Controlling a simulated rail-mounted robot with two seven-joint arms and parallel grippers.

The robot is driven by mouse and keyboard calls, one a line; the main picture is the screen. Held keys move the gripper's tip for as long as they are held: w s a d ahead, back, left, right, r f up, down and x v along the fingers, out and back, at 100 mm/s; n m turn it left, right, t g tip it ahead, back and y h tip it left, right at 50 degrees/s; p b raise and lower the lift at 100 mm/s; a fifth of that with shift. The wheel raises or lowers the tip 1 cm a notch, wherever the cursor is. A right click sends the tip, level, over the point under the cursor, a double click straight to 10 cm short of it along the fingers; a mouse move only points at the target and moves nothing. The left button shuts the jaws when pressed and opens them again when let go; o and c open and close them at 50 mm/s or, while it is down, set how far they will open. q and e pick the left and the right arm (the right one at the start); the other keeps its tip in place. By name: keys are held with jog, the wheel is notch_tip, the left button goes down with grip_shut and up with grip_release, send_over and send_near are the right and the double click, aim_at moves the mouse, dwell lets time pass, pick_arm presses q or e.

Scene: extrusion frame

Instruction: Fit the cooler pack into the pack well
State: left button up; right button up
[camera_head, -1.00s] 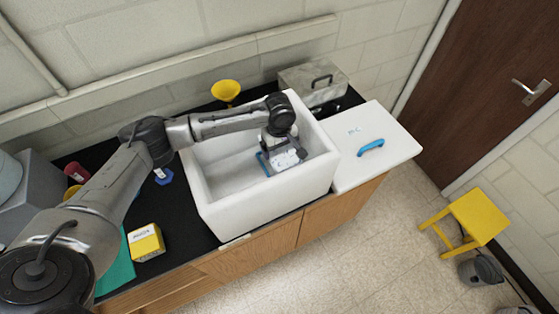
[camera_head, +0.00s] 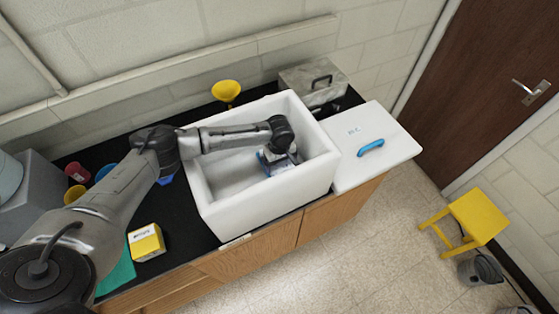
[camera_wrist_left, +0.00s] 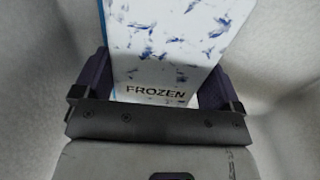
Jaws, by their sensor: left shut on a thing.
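The cooler pack (camera_head: 266,157) is inside the white foam box (camera_head: 265,209), toward its right end. It is mostly hidden by my arm in the head view. In the left wrist view the pack (camera_wrist_left: 165,45) is white with blue flecks, a blue edge and the word FROZEN. My left gripper (camera_head: 281,161) is down in the box, shut on the pack, with one dark finger on each side of it in the wrist view (camera_wrist_left: 155,85). Pale, blurred box walls surround it. I cannot make out the pack well. My right gripper is not in view.
A white lid (camera_head: 400,145) with a blue handle lies right of the box. A yellow funnel (camera_head: 226,91) and a grey metal case (camera_head: 311,82) stand behind. A yellow carton (camera_head: 146,242) sits at the front left. A yellow stool (camera_head: 479,213) stands on the floor.

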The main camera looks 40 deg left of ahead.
pick_arm(q)
jog(key=o, duration=0.8)
jog(key=shift+f, duration=0.1)
jog(key=shift+o, duration=0.2)
notch_tip(320, 180, up, 12)
jog(key=shift+b, duration=0.3)
jog(key=shift+s, duration=0.1)
